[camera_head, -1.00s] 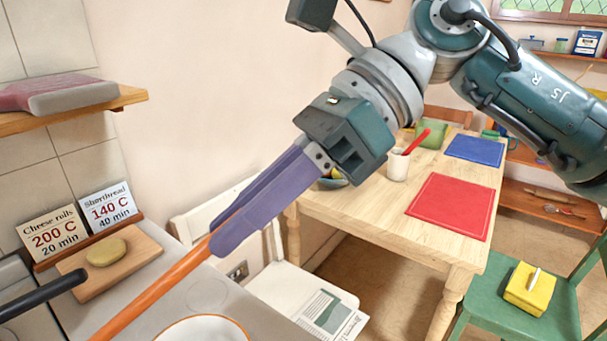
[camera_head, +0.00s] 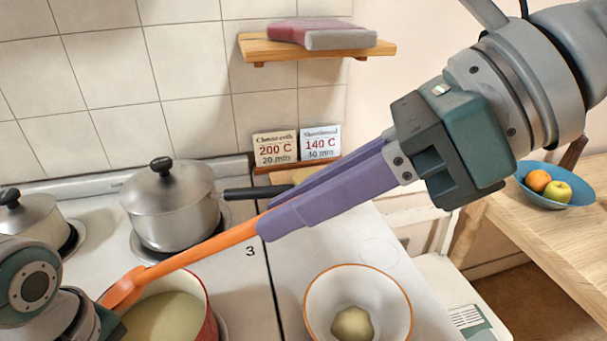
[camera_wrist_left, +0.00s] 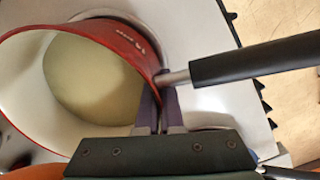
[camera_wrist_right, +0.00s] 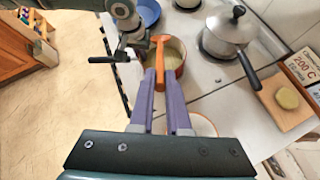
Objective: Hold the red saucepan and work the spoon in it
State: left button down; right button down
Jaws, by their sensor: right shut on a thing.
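The red saucepan (camera_head: 207,325) stands on the cooker at the bottom left of the head view, with pale yellow-green contents. The left wrist view shows its red wall (camera_wrist_left: 120,38) and black handle (camera_wrist_left: 255,60). My left gripper (camera_wrist_left: 160,100) has its fingers close together at the pan's wall by the handle's metal stem; the pan hides their tips. My right gripper (camera_head: 270,222) is shut on the orange spoon (camera_head: 200,248). The spoon slants down left, its broad end over the pan's left side; whether it touches the contents I cannot tell.
A lidded steel pan (camera_head: 175,205) stands behind, its black handle (camera_head: 258,191) reaching close to the spoon. A white orange-rimmed bowl (camera_head: 315,300) holding a pale lump is right of the saucepan. A second lidded pan (camera_head: 30,225) is at the left. A fruit bowl (camera_head: 575,195) sits on the table.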

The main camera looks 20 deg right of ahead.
notch_tip(320, 180, down, 10)
dwell(1.1)
jog(key=shift+r, duration=0.1)
jog(key=shift+w+a, duration=0.4)
jog(key=shift+a, duration=0.45)
jog(key=shift+w+a, duration=0.4)
jog(key=shift+a, duration=0.45)
dwell(1.4)
jog(key=shift+s+d, duration=0.15)
jog(key=shift+d, duration=0.15)
jog(key=shift+r, duration=5.8)
